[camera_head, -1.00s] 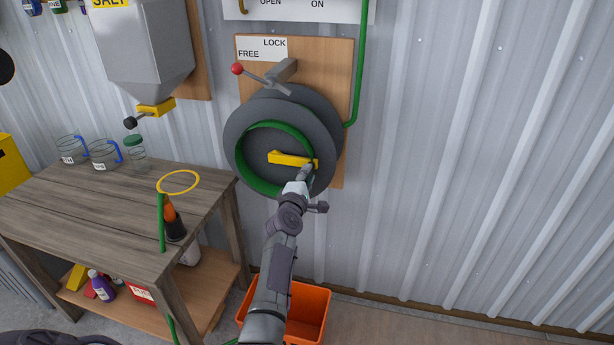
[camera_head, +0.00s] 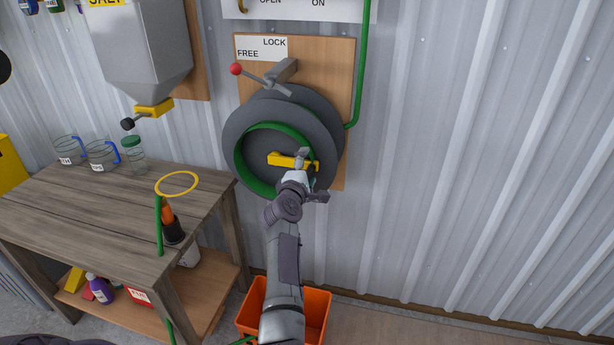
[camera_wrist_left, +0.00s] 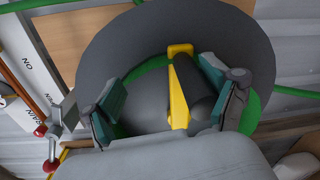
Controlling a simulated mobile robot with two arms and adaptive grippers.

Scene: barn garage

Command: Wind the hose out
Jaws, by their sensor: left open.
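A grey hose reel (camera_head: 240,118) with green hose (camera_head: 256,178) wound inside it hangs on a wooden wall board. A yellow crank (camera_head: 284,159) crosses the reel's middle. In the left wrist view the yellow crank arm (camera_wrist_left: 177,95) carries a dark cylindrical handle (camera_wrist_left: 196,85). My left gripper (camera_head: 302,168) is at the crank's right end; in the wrist view its open fingers (camera_wrist_left: 172,90) stand on either side of the handle, with a gap on the left. A red-knobbed lever (camera_head: 236,69) above the reel points toward FREE. My right gripper is not in view.
A wooden workbench (camera_head: 80,215) stands at left, with jars (camera_head: 102,155) and a hose end with an orange and black nozzle (camera_head: 172,225) on it. An orange crate (camera_head: 316,305) sits below the reel. The wall to the right is clear.

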